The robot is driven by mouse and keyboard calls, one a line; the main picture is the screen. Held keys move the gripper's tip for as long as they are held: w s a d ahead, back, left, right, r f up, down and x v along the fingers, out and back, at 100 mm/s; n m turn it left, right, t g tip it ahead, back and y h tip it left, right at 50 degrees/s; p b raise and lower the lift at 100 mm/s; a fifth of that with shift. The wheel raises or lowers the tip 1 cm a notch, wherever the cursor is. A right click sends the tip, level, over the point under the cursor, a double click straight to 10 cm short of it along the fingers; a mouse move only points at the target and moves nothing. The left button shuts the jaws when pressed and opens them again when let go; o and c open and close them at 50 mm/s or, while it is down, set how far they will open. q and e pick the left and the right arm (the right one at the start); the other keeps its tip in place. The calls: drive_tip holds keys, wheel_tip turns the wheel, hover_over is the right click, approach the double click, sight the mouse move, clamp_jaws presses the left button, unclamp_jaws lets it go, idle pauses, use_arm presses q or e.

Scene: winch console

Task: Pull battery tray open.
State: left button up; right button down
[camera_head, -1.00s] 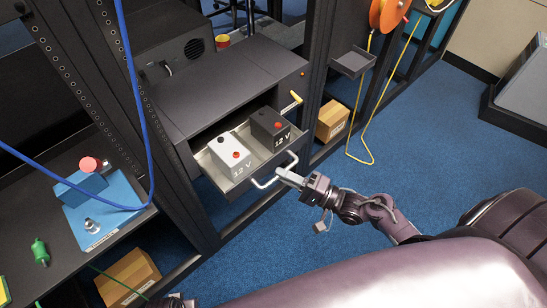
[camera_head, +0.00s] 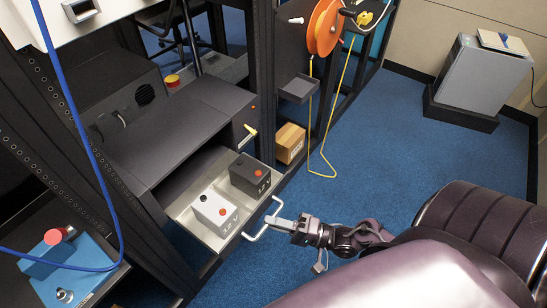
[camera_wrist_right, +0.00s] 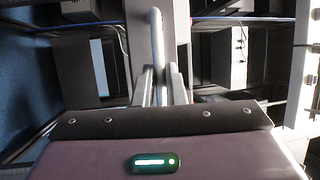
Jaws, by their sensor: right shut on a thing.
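The battery tray (camera_head: 192,222) is a light metal drawer standing out from the dark console cabinet (camera_head: 178,130). It holds a white 12 V battery (camera_head: 214,211) and a dark 12 V battery (camera_head: 250,174) side by side. Its pale bar handle (camera_head: 258,234) is on the front. My right gripper (camera_head: 278,222) is shut on the handle, at the tray's right front. In the right wrist view the handle bar (camera_wrist_right: 157,50) runs between the two fingers. My left gripper is not in view.
A cardboard box (camera_head: 290,143) and a yellow hose (camera_head: 321,160) are behind. A blue cable hangs at the left (camera_head: 85,140). Blue floor in front of the tray is clear.

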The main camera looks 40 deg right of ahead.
drive_tip(key=c, duration=1.5)
unclamp_jaws()
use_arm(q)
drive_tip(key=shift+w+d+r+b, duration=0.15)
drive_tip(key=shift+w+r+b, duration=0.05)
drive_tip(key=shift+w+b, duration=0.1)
use_arm(e)
drive_tip(key=shift+v, duration=3.9)
